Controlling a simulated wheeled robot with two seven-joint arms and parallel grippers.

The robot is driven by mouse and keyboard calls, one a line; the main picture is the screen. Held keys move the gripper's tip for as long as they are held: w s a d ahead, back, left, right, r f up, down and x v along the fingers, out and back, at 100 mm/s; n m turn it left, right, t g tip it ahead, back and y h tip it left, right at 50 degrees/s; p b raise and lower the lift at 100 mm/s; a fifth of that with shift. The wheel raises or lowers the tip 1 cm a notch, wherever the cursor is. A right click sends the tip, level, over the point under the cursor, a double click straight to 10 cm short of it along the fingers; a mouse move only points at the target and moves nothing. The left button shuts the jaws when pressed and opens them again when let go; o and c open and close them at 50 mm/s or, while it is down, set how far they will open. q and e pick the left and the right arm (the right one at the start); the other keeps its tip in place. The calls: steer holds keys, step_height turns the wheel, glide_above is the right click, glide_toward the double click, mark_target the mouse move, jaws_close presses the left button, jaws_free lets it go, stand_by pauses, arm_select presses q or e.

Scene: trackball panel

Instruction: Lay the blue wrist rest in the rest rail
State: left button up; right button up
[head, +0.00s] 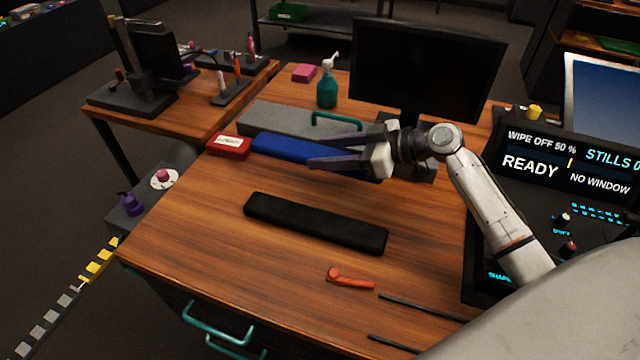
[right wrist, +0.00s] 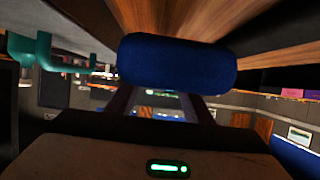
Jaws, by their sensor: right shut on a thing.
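The long blue wrist rest (head: 282,149) lies at the back of the wooden desk, along the front of a grey box. My right gripper (head: 308,152) is shut on it near its right part, one purple finger to each side. The right wrist view shows the blue rest's end (right wrist: 178,61) close up at the fingers. I cannot tell whether it is lifted off the desk. Two thin dark strips (head: 424,307) at the desk's front right may be the rest rail; the arm hides their right ends. My left gripper is not in view.
A black wrist rest (head: 315,222) lies mid-desk, with an orange item (head: 350,278) in front of it. A red labelled box (head: 228,146) is at the blue rest's left end. The grey box (head: 275,118) has a teal handle. A monitor (head: 425,70) stands behind. The desk's front left is clear.

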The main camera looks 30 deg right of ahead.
mark_target(327, 184)
steer(key=shift+f, duration=3.05)
steer(key=shift+f+b, duration=0.2)
steer(key=shift+b, duration=0.2)
steer(key=o, duration=1.1)
steer(key=shift+r, duration=0.1)
